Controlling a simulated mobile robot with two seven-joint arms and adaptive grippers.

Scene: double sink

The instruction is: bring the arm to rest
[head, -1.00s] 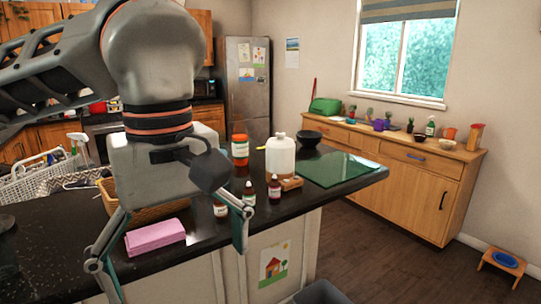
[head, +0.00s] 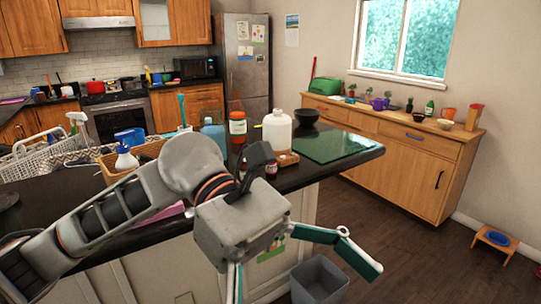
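My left arm comes in from the left, and its gripper (head: 307,284) hangs low in front of the dark island counter (head: 60,211). Its two fingers are spread wide with nothing between them. The fingers appear over the grey bin (head: 318,283) and the island's pale front; the exact gap to them is hard to tell. My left arm hides part of the counter, most of a pink folded cloth (head: 172,209) and part of a wicker basket (head: 108,167). My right gripper is not in view.
A wooden sideboard (head: 400,170) lines the right wall.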

